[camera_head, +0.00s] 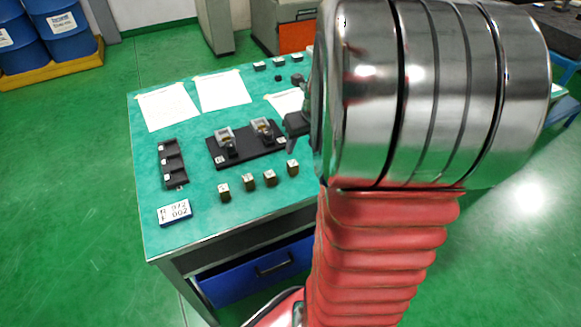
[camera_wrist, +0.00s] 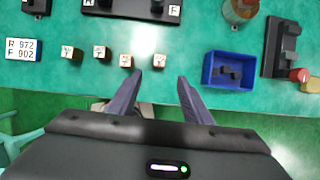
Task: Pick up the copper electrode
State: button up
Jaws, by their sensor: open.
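Several small blocks with pale tops and brownish sides stand in a row near the table's front edge. In the head view the leftmost is one block (camera_head: 223,191) and the rightmost another block (camera_head: 292,168). The wrist view shows the same row, with a left block (camera_wrist: 67,53) and a right block (camera_wrist: 160,61). I cannot tell which is the copper electrode. My gripper (camera_wrist: 159,78) is open and empty, its fingertips just short of the rightmost block in the picture. In the head view my arm hides most of the gripper.
A black fixture plate (camera_head: 218,154) with two clamps lies behind the blocks, and a black slotted tray (camera_head: 172,165) to the left. A number sign (camera_head: 174,213) lies at the front left. A blue bin (camera_wrist: 229,85) with dark pieces stands right of the blocks.

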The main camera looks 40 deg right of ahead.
send_over(293, 164)
jog(key=s, duration=0.2)
jog(key=shift+a+f, duration=0.15)
jog(key=shift+f, duration=1.85)
jog(key=shift+a+f, duration=0.1)
jog(key=shift+f, duration=1.85)
jog(key=shift+x, duration=2.6)
jog(key=shift+s, duration=0.1)
jog(key=shift+c, duration=0.2)
grip_shut()
